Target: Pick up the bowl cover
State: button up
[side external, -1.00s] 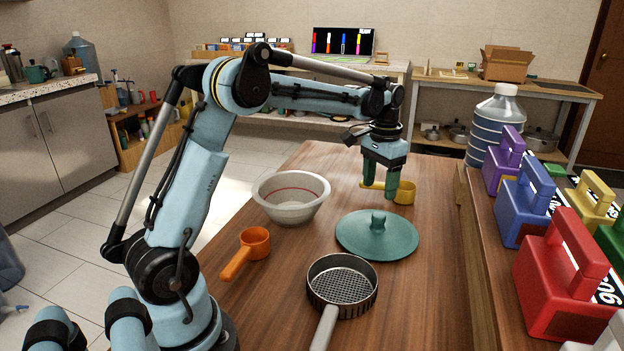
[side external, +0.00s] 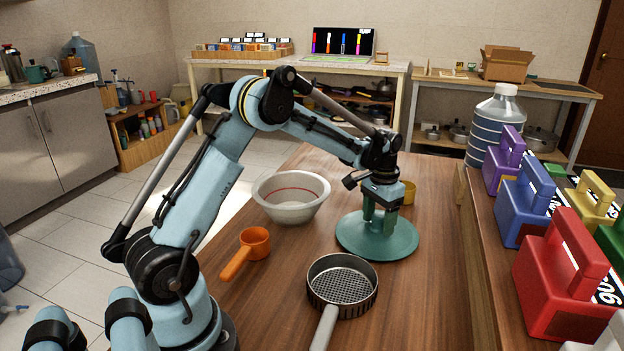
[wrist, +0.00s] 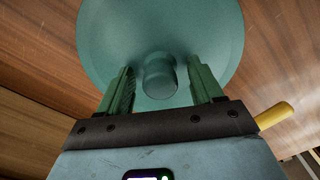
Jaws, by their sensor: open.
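The bowl cover (side external: 356,240) is a round teal lid lying flat on the wooden table, with a knob at its centre. In the wrist view the cover (wrist: 110,40) fills the upper middle, and its knob (wrist: 160,75) shows between the fingers. My gripper (side external: 377,226) is right over the cover in the side view, fingers pointing down and hiding most of the knob. In the wrist view my gripper (wrist: 162,84) is open, one green finger on each side of the knob with a gap to each. Nothing is held.
A white bowl (side external: 291,212) stands left of the cover. An orange measuring cup (side external: 255,240) and a black strainer (side external: 343,285) sit in front. A yellow cup (side external: 409,192) is behind the cover; its handle (wrist: 274,115) shows in the wrist view. Coloured weights (side external: 565,275) line the right.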

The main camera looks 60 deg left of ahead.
grip_shut()
jog(key=shift+r, duration=0.2)
dwell(0.3)
